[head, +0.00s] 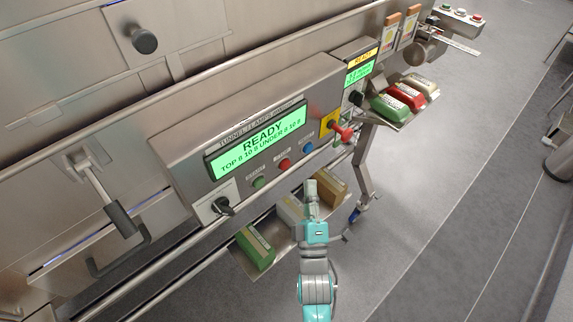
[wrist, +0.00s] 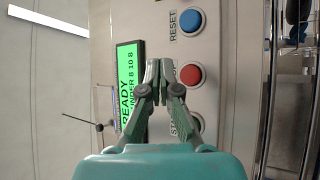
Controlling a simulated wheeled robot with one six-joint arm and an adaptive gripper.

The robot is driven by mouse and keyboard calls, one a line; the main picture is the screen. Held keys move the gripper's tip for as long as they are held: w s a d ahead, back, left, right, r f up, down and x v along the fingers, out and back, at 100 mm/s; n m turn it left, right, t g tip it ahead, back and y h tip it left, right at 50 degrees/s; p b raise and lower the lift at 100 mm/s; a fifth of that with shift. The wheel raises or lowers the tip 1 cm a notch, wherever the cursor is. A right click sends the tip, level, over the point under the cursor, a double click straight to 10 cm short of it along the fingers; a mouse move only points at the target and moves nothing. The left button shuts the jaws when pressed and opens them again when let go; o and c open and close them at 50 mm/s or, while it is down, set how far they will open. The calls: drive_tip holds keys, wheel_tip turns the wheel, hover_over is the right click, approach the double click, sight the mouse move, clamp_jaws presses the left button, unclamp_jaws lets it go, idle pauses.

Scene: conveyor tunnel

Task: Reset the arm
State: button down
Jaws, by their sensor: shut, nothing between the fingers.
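My arm reaches up from the bottom of the head view. My gripper (head: 311,183) is shut and empty in front of the control panel (head: 180,150). In the wrist view the closed fingertips of my gripper (wrist: 159,64) point at the panel, just left of the red button (wrist: 190,76); I cannot tell whether they touch anything. The blue button (wrist: 190,21), labelled RESET, is above the red one. A third button (wrist: 196,122) is partly hidden by the right finger. The green display (head: 258,141) reads READY.
A tray below the panel holds a green pack (head: 254,248) and brown box (head: 332,186). Red and green packs lie on a far shelf.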

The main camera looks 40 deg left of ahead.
idle(0.4)
drive_tip(key=s+d+f+m+t+h, duration=0.1)
drive_tip(key=s+d+f+m+h, duration=0.2)
drive_tip(key=d, duration=0.6)
drive_tip(key=s+d+f+m+h, duration=0.2)
drive_tip(key=s+d+f+m, duration=0.15)
drive_tip(key=d, duration=0.45)
drive_tip(key=s+d+f+m+t+h, duration=0.1)
drive_tip(key=s+d+f+m+h, duration=0.15)
drive_tip(key=d, duration=0.65)
drive_tip(key=s+d+r+m+g+h, duration=0.1)
drive_tip(key=s+d+r+m+h, duration=0.1)
drive_tip(key=s+d+m+h, duration=0.2)
drive_tip(key=s+d+r+m+g+h, duration=0.2)
drive_tip(key=s+d+m+h, duration=0.3)
drive_tip(key=s+d+m, duration=0.5)
drive_tip(key=s+d+r, duration=0.1)
drive_tip(key=s+d, duration=0.1)
drive_tip(key=s, duration=0.5)
drive_tip(key=shift+d+r, duration=0.3)
drive_tip(key=shift+d, duration=0.05)
